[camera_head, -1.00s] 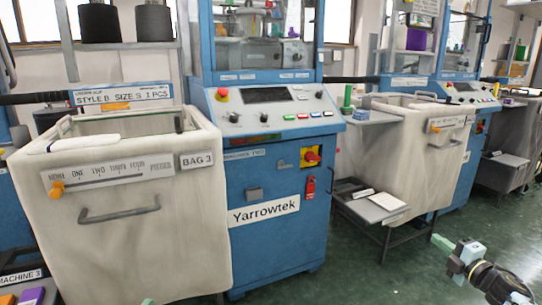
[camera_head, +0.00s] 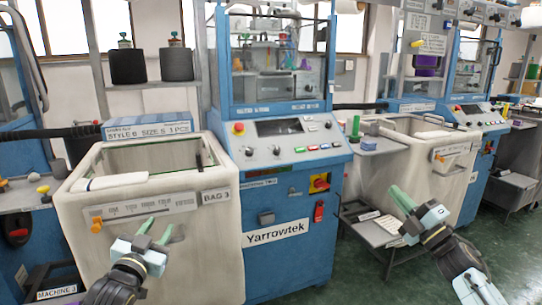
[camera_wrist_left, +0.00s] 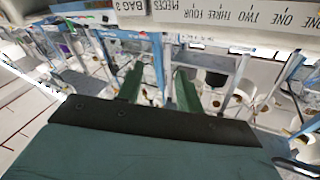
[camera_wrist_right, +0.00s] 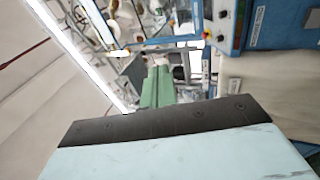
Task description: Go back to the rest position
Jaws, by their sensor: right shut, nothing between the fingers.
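My left gripper (camera_head: 156,229) is in the lower left of the head view, in front of the bin labelled BAG 3 (camera_head: 200,240). Its two green fingers stand apart with nothing between them, and the gap also shows in the left wrist view (camera_wrist_left: 158,88). My right gripper (camera_head: 401,199) is at the right of the head view, in front of the second pale bin and above the floor. Its green fingers are together and empty, and they also show side by side in the right wrist view (camera_wrist_right: 157,86).
The blue Yarrowtek machine (camera_head: 290,262) stands between the two bins. A low stand (camera_head: 372,228) with papers is left of my right gripper. The second bin (camera_head: 425,165) is behind that gripper. Green floor (camera_head: 515,245) is clear at the right.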

